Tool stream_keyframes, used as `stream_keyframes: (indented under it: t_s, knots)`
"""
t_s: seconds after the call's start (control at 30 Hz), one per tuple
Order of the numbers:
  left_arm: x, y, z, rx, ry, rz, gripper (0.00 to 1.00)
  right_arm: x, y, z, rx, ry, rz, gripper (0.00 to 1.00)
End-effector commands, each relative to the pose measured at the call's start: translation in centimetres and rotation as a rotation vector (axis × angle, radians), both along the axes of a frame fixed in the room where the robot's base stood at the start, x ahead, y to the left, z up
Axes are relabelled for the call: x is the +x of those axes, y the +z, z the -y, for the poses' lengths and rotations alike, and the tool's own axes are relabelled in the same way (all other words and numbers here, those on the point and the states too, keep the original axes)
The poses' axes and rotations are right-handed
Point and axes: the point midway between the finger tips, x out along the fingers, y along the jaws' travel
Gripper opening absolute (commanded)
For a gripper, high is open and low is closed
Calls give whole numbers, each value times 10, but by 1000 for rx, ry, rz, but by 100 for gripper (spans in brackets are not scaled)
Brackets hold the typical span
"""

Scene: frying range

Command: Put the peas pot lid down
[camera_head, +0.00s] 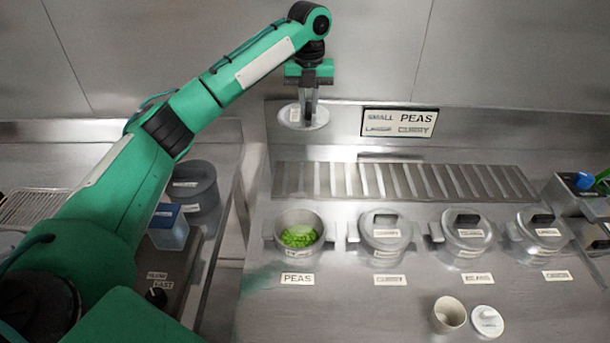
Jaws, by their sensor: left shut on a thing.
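My left gripper (309,103) is shut on the round peas pot lid (316,118) and holds it at the back of the range, near the back wall. Whether the lid touches the surface below it I cannot tell. The peas pot (301,217) is uncovered, with green peas (298,236) inside, and stands on the counter behind the "PEAS" label (297,279). The lid is behind the pot, apart from it. My right gripper is not in view.
Several lidded pots, such as the curry pot (386,245), stand in a row to the right. A slotted grate (405,181) runs behind the pots. A beige cup (450,314) and a small white lid (487,321) are at the front right. A sign (400,122) is on the back ledge.

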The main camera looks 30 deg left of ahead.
Motion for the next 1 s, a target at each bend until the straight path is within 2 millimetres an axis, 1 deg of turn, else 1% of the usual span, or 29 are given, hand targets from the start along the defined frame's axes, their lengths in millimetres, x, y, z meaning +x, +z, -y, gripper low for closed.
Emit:
stream_keyframes:
  t_s: [0.17, 0.4, 0.5, 0.63, 0.87, 1.0]
  knots:
    - [-1, -40, -1, 2, -3, -7, 0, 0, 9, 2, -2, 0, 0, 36]
    - [-2, -104, -1, 1, -1, -5, 0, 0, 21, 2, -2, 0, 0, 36]
    - [-1, -126, -1, 2, -1, -4, 0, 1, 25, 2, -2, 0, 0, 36]
    - [-1, -144, 0, 1, -1, -2, 0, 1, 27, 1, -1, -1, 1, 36]
    - [-1, -162, 0, 1, -1, -3, 0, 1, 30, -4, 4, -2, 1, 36]
    - [-1, -184, 0, 1, -1, -5, 0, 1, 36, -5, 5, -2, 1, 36]
